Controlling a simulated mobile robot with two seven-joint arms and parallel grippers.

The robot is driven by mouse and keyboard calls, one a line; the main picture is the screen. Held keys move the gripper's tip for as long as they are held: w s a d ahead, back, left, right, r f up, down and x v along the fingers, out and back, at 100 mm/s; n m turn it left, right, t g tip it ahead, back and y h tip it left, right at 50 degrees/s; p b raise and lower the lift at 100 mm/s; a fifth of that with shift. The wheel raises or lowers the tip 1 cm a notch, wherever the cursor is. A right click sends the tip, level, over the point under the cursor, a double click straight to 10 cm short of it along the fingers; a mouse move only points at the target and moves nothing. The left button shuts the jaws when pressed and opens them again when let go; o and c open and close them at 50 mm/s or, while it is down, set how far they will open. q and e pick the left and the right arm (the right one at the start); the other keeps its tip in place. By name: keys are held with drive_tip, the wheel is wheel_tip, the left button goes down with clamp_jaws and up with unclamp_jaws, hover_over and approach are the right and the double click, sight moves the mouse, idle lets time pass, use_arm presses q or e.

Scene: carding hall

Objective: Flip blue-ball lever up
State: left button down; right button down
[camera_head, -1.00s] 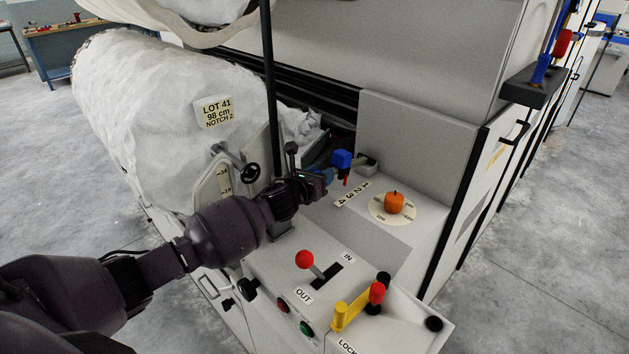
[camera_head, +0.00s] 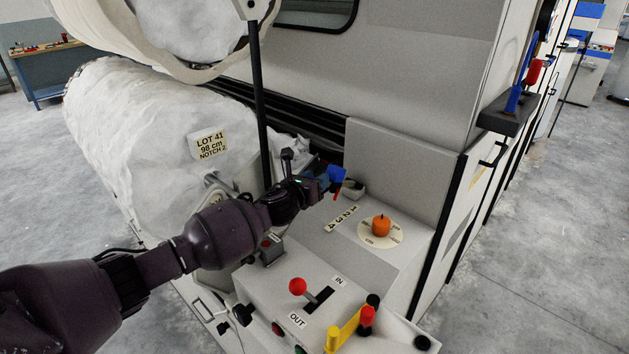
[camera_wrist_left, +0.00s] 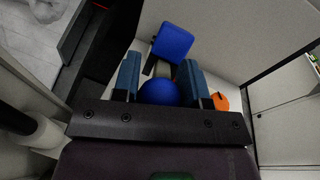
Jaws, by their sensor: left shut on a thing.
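My left gripper (camera_head: 318,183) reaches over the machine's grey panel from the left. In the left wrist view, its two blue-grey fingers stand on either side of the blue ball (camera_wrist_left: 160,92), shut on it. The ball's lower edge is hidden by the gripper body. A blue block (camera_wrist_left: 172,41) sits just beyond the ball; it also shows in the head view (camera_head: 337,174), with a small red pointer below it. The ball is not clearly visible in the head view. My right gripper is not in view.
A number strip (camera_head: 341,218) and an orange knob (camera_head: 381,226) on a round dial lie right of the gripper. A red-ball lever (camera_head: 298,286) and a yellow handle (camera_head: 345,332) stand nearer. A black upright post (camera_head: 259,100) rises behind my arm.

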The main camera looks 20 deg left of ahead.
use_arm(q)
drive_tip(key=c, duration=0.9)
unclamp_jaws()
drive_tip(key=shift+d+f, duration=0.1)
drive_tip(key=shift+o, duration=1.1)
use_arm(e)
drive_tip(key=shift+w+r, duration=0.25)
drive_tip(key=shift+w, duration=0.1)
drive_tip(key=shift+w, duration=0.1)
use_arm(q)
drive_tip(key=shift+s, duration=0.3)
drive_tip(key=s+a+r, duration=0.1)
drive_tip(key=s, duration=0.9)
drive_tip(key=shift+a+r, duration=0.2)
drive_tip(key=shift+a, duration=0.05)
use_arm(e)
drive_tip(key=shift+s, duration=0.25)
